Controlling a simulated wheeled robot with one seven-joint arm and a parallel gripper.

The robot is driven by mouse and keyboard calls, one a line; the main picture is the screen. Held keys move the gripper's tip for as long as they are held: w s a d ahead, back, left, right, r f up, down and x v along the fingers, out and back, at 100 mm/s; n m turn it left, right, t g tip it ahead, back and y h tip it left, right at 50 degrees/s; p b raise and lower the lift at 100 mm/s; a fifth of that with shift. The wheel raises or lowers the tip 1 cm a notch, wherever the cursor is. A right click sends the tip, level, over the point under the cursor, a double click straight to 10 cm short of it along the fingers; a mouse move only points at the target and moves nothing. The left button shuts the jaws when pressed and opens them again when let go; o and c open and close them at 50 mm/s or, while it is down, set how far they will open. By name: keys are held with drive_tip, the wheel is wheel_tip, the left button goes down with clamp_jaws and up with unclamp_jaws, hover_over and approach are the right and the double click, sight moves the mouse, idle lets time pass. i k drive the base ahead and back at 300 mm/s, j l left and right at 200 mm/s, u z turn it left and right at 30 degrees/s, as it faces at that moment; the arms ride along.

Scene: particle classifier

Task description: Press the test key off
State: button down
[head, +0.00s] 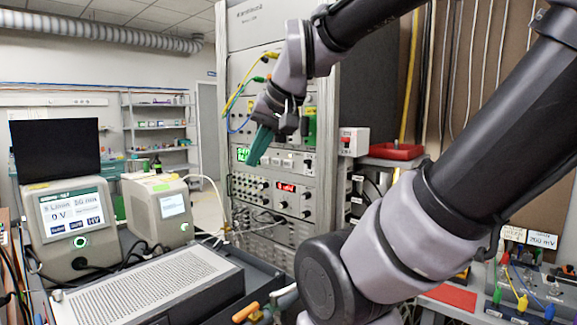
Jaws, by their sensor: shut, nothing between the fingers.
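My gripper (261,146), with teal fingers, hangs in front of the tall grey equipment rack (232,150). Its fingers point down and to the left, and they look shut with nothing between them. A green-lit display (243,154) shows just left of the fingers, and a red-lit display (287,187) sits lower on the rack. I cannot make out which control is the test key; its label is too small to read or it is hidden behind my gripper. I cannot tell whether the fingers touch the panel.
A classifier unit with a lit screen (72,212) and a smaller beige unit (158,207) stand at the left. A grey box with a vented top (140,290) is in front. Yellow and green cables (240,92) hang by the rack. A red tray (396,151) lies right.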

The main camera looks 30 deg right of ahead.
sight(287, 163)
drive_tip(key=k+l+u, duration=0.15)
drive_tip(key=l, duration=0.2)
drive_tip(key=l+u, duration=0.15)
drive_tip(key=l, duration=0.2)
drive_tip(key=k+l+u, duration=0.15)
drive_tip(key=l, duration=0.2)
drive_tip(key=k+l+u, duration=0.15)
drive_tip(key=l, duration=0.15)
